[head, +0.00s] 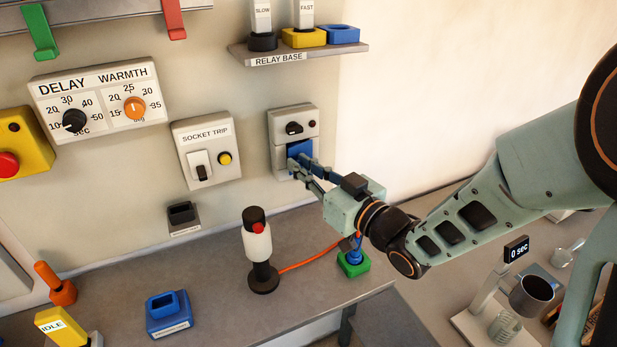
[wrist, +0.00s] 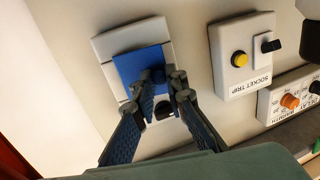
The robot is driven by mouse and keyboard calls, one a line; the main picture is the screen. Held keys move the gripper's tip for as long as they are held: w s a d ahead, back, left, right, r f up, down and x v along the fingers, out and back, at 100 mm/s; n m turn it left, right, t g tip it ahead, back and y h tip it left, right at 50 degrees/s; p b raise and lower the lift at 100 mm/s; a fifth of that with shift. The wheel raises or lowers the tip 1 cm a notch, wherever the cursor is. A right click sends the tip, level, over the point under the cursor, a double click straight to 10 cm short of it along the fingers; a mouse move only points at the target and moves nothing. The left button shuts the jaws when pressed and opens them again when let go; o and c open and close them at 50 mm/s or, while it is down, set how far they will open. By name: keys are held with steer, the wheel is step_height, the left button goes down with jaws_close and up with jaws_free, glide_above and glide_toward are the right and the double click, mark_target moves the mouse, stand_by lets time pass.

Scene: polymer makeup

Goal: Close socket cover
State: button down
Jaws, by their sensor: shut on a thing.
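My gripper (head: 295,163) reaches the cover from the lower right. In the wrist view its fingertips (wrist: 162,80) are drawn in on a small part of the cover. The fingers hide some of it, and I cannot tell how far it stands off the plate.
The SOCKET TRIP box (head: 206,150) is on the wall left of the plate. The RELAY BASE shelf (head: 300,53) hangs above it. The wall right of the plate is bare.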

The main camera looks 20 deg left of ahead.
steer(key=a+m+t+h+b, duration=0.1)
steer(key=m+t+h+b, duration=0.1)
steer(key=t+b, duration=0.1)
steer(key=shift+a+f+b, duration=0.1)
steer(key=shift+a+b, duration=0.1)
steer(key=shift+b, duration=0.3)
steer(key=shift+a+m+t, duration=0.1)
steer(key=shift+m+t, duration=0.2)
steer(key=shift+m, duration=0.1)
steer(key=c, duration=1.9)
jaws_free()
steer(key=shift+c, duration=0.2)
steer(key=shift+d+r+p, duration=0.2)
steer(key=shift+p, duration=0.2)
